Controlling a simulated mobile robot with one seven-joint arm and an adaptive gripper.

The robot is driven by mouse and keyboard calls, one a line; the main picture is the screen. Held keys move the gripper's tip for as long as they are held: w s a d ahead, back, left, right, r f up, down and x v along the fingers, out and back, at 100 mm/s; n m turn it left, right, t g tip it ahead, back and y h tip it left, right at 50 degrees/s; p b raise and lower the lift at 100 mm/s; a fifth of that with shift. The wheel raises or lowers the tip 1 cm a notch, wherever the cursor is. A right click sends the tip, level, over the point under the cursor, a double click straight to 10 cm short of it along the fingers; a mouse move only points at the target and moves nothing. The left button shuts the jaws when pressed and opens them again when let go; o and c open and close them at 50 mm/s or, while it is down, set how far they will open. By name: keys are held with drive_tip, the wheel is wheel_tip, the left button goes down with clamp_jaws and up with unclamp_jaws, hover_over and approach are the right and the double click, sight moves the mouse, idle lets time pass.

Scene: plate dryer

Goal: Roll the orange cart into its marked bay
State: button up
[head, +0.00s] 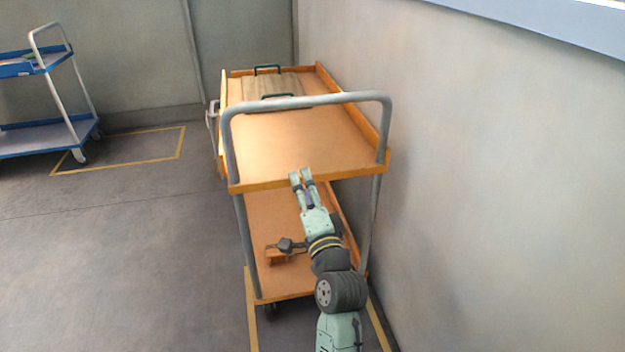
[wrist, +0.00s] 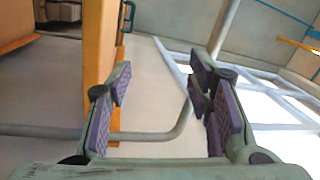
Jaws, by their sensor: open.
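The orange cart (head: 290,145) stands along the right wall, with two orange shelves and a grey push handle (head: 310,100) at its near end. My gripper (head: 301,174) is open, its fingertips by the near edge of the top shelf, below the handle bar. In the wrist view, the purple-padded fingers (wrist: 165,105) are apart, with nothing gripped. The cart's orange edge (wrist: 98,45) shows beside the left finger and the grey handle tube (wrist: 180,125) shows between the fingers. Yellow floor lines (head: 252,318) run by the cart's near end; the cart hides much of that outline.
A blue cart (head: 70,135) stands at the far left, beside a yellow floor outline (head: 182,143). A wooden box (head: 270,88) with dark handles sits on the orange cart's top shelf. The wall (head: 470,170) is close on the right. The floor at left is open.

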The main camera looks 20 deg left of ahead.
drive_tip(key=w+d+f+m+g+h, duration=0.1)
drive_tip(key=w+d+f+m+h, duration=0.15)
drive_tip(key=d+f, duration=0.4)
drive_tip(key=shift+m+y, duration=0.25)
drive_tip(key=shift+m, duration=0.2)
drive_tip(key=x, duration=0.5)
drive_tip(key=a+f+x, duration=0.1)
drive_tip(key=x, duration=0.4)
drive_tip(key=s+x, duration=0.1)
drive_tip(key=x, duration=0.5)
drive_tip(key=shift+s+a+f+p, duration=0.1)
drive_tip(key=shift+a+f+p, duration=0.2)
drive_tip(key=shift+a+p, duration=0.1)
drive_tip(key=shift+c, duration=0.6)
clamp_jaws()
